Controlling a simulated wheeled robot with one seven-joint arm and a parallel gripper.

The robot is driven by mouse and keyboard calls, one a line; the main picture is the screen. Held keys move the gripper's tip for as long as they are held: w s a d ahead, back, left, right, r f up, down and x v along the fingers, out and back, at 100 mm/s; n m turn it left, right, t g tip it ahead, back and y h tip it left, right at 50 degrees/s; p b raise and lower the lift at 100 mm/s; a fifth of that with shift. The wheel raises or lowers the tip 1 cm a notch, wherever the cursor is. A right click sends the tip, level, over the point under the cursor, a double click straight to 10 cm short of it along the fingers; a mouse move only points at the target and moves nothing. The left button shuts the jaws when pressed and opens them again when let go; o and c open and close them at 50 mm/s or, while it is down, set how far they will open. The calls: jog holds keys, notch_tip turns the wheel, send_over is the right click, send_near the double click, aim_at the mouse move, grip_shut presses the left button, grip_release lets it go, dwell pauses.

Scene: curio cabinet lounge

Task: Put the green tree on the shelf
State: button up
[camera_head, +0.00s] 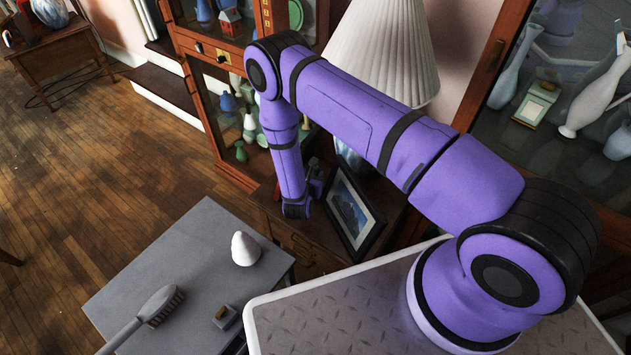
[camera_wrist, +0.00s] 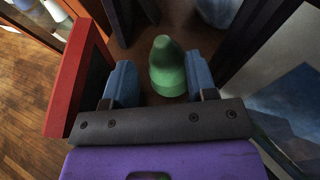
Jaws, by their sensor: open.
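The green tree (camera_wrist: 167,70), a small cone-like figure, stands upright in the wrist view on a dark brown wooden surface. My gripper (camera_wrist: 161,82) is open, with one blue-grey finger on each side of the tree. A gap shows at the left finger; I cannot tell whether the right finger touches. In the head view my gripper (camera_head: 316,184) is low beside the lamp, and I cannot make out the tree there. A glass-fronted cabinet (camera_head: 206,72) with shelves holding several green, blue and red pieces stands behind my arm.
A framed picture (camera_head: 352,212) leans close to my gripper, and a lamp with a pleated shade (camera_head: 383,48) stands behind. A grey table (camera_head: 165,262) holds a brush (camera_head: 158,306) and a white egg-shaped piece (camera_head: 245,249).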

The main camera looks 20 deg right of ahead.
aim_at(315, 172)
jog(key=x, duration=0.3)
jog(key=shift+w+d+f, duration=0.1)
jog(key=shift+d+f, duration=0.15)
jog(key=shift+d, duration=0.05)
jog(key=shift+w+d+f, duration=0.2)
jog(key=shift+w+d, duration=0.1)
jog(key=shift+w, duration=0.3)
grip_shut()
